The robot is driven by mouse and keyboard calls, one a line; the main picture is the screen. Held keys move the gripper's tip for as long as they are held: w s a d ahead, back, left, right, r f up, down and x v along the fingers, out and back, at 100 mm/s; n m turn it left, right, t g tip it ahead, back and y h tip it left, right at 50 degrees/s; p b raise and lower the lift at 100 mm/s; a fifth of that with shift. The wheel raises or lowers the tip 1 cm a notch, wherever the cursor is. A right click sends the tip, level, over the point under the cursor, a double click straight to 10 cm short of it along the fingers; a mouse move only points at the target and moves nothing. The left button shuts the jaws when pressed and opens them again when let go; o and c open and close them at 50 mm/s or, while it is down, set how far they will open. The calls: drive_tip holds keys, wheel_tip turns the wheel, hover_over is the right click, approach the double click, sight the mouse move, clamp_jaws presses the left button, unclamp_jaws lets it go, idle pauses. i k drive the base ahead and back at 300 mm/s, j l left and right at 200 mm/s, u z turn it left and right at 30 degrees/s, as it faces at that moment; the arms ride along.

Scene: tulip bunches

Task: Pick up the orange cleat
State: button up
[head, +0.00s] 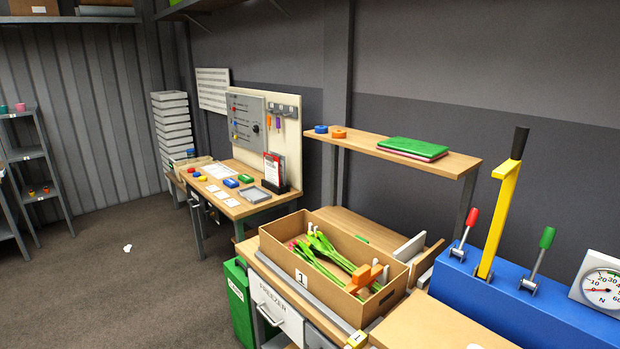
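The orange cleat (366,278) appears to be the blocky orange piece at the right end of the open cardboard box (285,252), near its front wall. Green tulip stems and leaves (325,250) lie in the box to its left, with a pink bloom near the left end. I cannot tell whether the cleat touches the stems or the box wall. My gripper is not in view.
A shelf (440,162) with green and red books (412,148) overhangs behind the box. A blue lever console (500,305) with a tall yellow lever (500,215) stands at right. A workbench (235,208) is further back. Open floor (130,280) lies at left.

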sight(362, 276)
drive_tip(key=i+j+z, duration=0.1)
drive_tip(key=i+j, duration=0.2)
drive_tip(key=i+j+z, duration=0.25)
drive_tip(key=i+j, duration=0.25)
drive_tip(key=j, duration=0.2)
drive_tip(key=i+j+z, duration=0.1)
drive_tip(key=i+j, duration=0.15)
drive_tip(key=j, duration=0.15)
drive_tip(key=i+j+z, duration=0.1)
drive_tip(key=j, duration=0.25)
drive_tip(key=i+j, duration=0.1)
drive_tip(key=i, duration=0.5)
